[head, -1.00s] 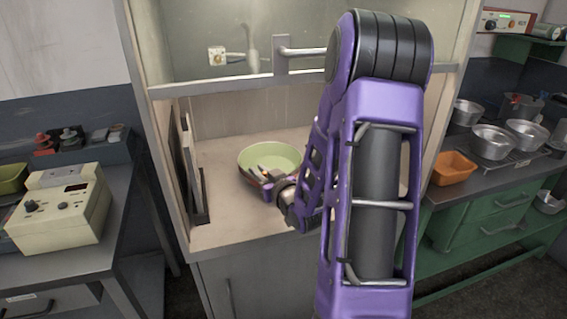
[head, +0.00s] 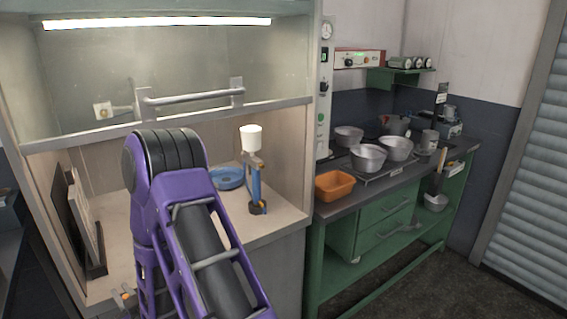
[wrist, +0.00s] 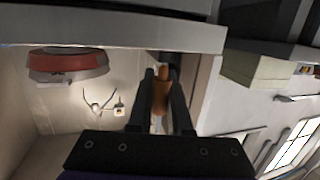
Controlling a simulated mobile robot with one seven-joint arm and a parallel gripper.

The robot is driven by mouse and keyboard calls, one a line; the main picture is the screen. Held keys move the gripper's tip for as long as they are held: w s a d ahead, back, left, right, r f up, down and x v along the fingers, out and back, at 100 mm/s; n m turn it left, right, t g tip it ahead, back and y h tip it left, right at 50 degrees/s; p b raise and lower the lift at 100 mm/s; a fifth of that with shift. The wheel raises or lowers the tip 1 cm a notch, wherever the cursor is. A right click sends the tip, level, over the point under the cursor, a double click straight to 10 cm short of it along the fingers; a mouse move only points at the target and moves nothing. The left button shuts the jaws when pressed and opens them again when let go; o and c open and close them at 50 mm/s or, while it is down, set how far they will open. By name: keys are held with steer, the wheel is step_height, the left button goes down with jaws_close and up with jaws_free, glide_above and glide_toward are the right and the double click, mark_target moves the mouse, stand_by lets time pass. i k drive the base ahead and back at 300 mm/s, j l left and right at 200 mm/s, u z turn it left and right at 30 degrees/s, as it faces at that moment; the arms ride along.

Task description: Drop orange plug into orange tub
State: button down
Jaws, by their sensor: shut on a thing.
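The orange plug (wrist: 161,92) is held between the two dark fingers of my gripper (wrist: 162,76) in the wrist view. In the head view the gripper is low at the left, mostly hidden by my purple arm, and its grip cannot be made out there. The orange tub (head: 334,186), a shallow rectangular container, sits on the dark top of the green bench, near its front left corner. The gripper is well to the left of the tub, apart from it. The green pan is not visible in the current head view.
The metal hood (head: 275,232) with its raised sash bar (head: 190,119) stands left of the bench. A blue dish (head: 227,178) and a stand with a white cup (head: 250,138) are inside it. Metal pots (head: 368,158) are behind and right of the tub.

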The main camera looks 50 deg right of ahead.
mark_target(340, 193)
steer(key=k+l+z, duration=0.15)
steer(key=l, duration=0.9)
steer(key=k+l+z, duration=0.2)
steer(key=l, duration=0.85)
steer(key=i, duration=0.1)
